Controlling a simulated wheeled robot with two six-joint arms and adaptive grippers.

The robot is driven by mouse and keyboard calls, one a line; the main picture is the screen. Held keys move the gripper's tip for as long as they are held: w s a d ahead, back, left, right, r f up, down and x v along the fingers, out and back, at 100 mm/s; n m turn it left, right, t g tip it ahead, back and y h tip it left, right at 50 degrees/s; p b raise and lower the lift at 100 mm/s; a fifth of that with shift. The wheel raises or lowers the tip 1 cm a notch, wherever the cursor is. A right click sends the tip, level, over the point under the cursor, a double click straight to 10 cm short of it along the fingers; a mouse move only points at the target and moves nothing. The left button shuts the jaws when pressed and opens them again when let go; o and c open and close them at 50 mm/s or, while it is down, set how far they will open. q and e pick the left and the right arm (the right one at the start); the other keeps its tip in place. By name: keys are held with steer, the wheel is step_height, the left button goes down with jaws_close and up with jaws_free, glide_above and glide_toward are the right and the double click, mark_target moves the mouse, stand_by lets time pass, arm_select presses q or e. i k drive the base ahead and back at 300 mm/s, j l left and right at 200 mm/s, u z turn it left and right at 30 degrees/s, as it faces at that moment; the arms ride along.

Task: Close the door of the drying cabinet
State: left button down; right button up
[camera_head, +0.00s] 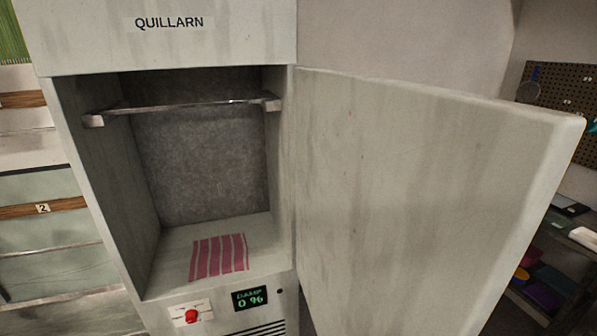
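The drying cabinet (160,50) is a worn off-white box labelled "QUILLARN". Its door (420,190) is hinged on the right side of the opening and stands wide open, swung out to the right and towards me. Inside, a metal rail (185,107) spans the upper part, and a folded red-striped cloth (219,257) lies on the floor. Below the opening are a red knob (191,316) and a small display (249,298) with green characters. Neither of my grippers shows in the head view.
At the left are shelves with wooden edge strips (42,208), one marked "2". At the right, beyond the door, are a brown pegboard (562,88) and a shelf unit (560,240) with small items. The cabinet opening is unobstructed.

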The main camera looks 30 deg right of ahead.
mark_target(417, 206)
steer(key=k+l, duration=0.1)
steer(key=l, duration=0.75)
steer(key=k+l+u, duration=0.1)
steer(key=l, duration=0.35)
steer(key=k+l, duration=0.15)
steer(key=l, duration=0.3)
